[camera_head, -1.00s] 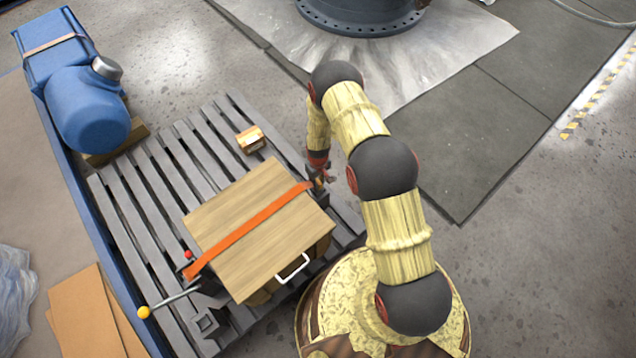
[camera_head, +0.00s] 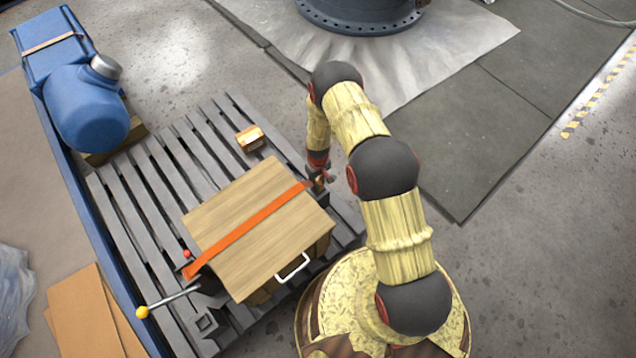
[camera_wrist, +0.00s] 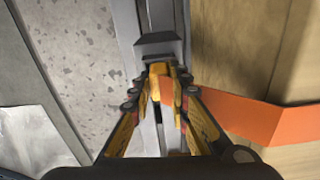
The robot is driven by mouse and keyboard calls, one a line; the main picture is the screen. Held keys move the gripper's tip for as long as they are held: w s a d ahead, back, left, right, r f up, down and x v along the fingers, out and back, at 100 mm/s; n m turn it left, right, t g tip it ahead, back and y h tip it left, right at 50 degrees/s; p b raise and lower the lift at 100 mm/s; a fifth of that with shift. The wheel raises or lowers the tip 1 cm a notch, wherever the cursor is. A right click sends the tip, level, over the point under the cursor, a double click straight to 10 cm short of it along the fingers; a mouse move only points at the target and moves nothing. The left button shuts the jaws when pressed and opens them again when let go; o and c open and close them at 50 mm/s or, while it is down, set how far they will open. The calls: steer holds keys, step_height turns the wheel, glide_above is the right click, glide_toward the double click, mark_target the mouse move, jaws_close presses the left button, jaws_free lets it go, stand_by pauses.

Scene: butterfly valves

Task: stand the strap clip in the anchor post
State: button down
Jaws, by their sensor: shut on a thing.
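In the wrist view my gripper (camera_wrist: 160,88) is shut on the strap clip (camera_wrist: 161,72), a small yellow-tan piece between the fingertips. A dark grey block, which looks like the anchor post (camera_wrist: 158,46), is just beyond the clip; I cannot tell whether they touch or whether the clip is in it. In the head view my gripper (camera_head: 319,183) is at the right end of the orange strap (camera_head: 245,231), beside the wooden box. The clip and post are too small there to make out clearly.
The strap crosses the wooden box (camera_head: 255,255), which sits on a grey slatted pallet (camera_head: 120,205). A small orange box (camera_head: 250,138) and a blue motor (camera_head: 85,110) are farther back.

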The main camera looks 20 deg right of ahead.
steer(key=c, duration=1.6)
jaws_free()
step_height(320, 180, up, 12)
